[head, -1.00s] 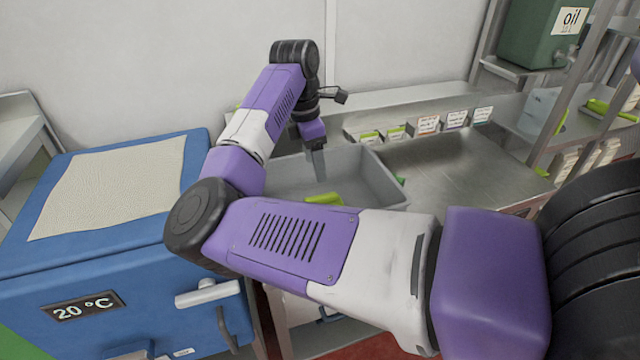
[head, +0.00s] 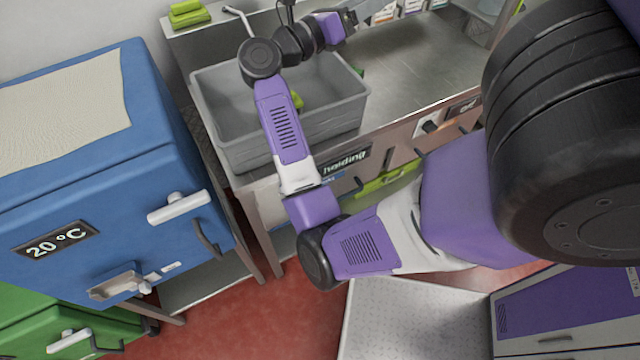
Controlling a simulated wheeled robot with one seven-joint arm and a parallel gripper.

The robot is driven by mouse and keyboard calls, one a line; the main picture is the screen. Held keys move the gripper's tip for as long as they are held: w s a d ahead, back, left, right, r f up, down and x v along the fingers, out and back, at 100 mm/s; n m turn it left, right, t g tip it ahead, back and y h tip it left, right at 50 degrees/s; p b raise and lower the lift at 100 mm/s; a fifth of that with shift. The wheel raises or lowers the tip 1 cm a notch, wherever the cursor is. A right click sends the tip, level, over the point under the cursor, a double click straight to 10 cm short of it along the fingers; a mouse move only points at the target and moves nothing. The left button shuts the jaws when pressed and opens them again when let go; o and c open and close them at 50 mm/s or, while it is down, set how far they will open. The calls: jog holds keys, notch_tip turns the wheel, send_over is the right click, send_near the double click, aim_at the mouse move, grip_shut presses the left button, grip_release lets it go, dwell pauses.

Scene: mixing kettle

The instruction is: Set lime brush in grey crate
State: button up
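The grey crate (head: 338,120) stands on the steel worktop, open at the top. A lime object (head: 297,101) lies inside it, partly hidden by my arm; its shape is too hidden to confirm that it is the brush. My gripper (head: 364,12) is at the top of the head view, beyond the crate's back right corner and near the labelled bins.
Several lime items (head: 187,13) lie stacked on the back ledge. A blue cabinet (head: 95,180) reading 20 °C stands at left. More lime items (head: 388,182) show below the worktop.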

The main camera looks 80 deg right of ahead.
jog(key=w+a+r+n+t+h, duration=0.55)
jog(key=a+n+t+h, duration=0.4)
jog(key=n+h, duration=0.4)
jog(key=w+a+f+n+t+y, duration=0.3)
jog(key=a+n+t+y, duration=0.3)
jog(key=n+t, duration=0.7)
jog(key=w+a+f+n+t+y, duration=0.35)
jog(key=a+n+t+y, duration=0.2)
jog(key=n+t, duration=0.75)
jog(key=s+a+f+n+y, duration=0.2)
jog(key=a+f+n+y, duration=0.8)
jog(key=a+n+y, duration=0.35)
jog(key=s+a+f+n+g+y, duration=0.3)
jog(key=s+a+f+g, duration=0.3)
jog(key=s+a+f, duration=0.2)
jog(key=shift+s+a+n, duration=0.8)
jog(key=shift+s+a, duration=0.15)
jog(key=shift+a, duration=0.3)
jog(key=shift+g, duration=0.25)
jog(key=shift+c, duration=0.5)
